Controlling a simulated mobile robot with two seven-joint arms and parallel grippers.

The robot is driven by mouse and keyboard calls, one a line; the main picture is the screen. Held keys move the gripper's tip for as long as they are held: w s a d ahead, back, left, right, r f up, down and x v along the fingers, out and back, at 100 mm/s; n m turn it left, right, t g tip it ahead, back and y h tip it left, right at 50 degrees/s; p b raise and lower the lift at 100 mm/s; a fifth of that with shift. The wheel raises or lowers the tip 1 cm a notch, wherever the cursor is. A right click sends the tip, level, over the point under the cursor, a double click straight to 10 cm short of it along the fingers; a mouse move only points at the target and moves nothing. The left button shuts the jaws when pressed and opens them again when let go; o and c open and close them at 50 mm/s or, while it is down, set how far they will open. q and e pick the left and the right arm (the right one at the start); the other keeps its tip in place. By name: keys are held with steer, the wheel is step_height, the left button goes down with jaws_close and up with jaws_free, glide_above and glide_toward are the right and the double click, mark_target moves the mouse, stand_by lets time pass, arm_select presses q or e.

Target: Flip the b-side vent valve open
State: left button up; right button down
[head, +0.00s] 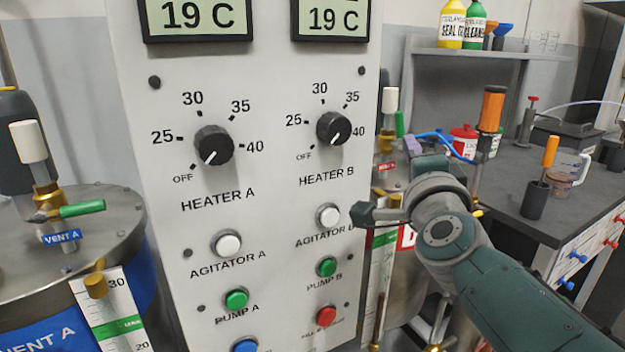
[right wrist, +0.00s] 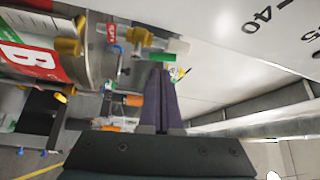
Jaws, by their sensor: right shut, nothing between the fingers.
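The b-side vent valve stands behind the control panel's right edge in the head view, with a brass body (head: 385,142), a white cap above and a green handle (head: 400,124). A red label (head: 387,167) sits below it. In the right wrist view the green handle (right wrist: 178,47) lies just beyond the fingertips, by a brass fitting (right wrist: 139,36); I cannot tell whether they touch. My right gripper (head: 413,147) is shut and empty beside the valve; its dark fingers also show in the right wrist view (right wrist: 160,75). My left gripper is out of view.
The control panel (head: 255,225) with heater knobs and buttons stands close on the left of my right arm. Tank A (head: 95,240), with its own green-handled vent, is at far left. A dark bench (head: 510,200) with tools and a measuring jug (head: 568,168) is at right.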

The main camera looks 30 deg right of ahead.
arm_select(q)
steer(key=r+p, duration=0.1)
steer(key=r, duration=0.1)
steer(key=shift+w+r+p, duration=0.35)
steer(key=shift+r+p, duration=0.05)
arm_select(e)
steer(key=v, duration=0.8)
steer(key=shift+s+a, duration=0.2)
steer(key=shift+s, duration=0.1)
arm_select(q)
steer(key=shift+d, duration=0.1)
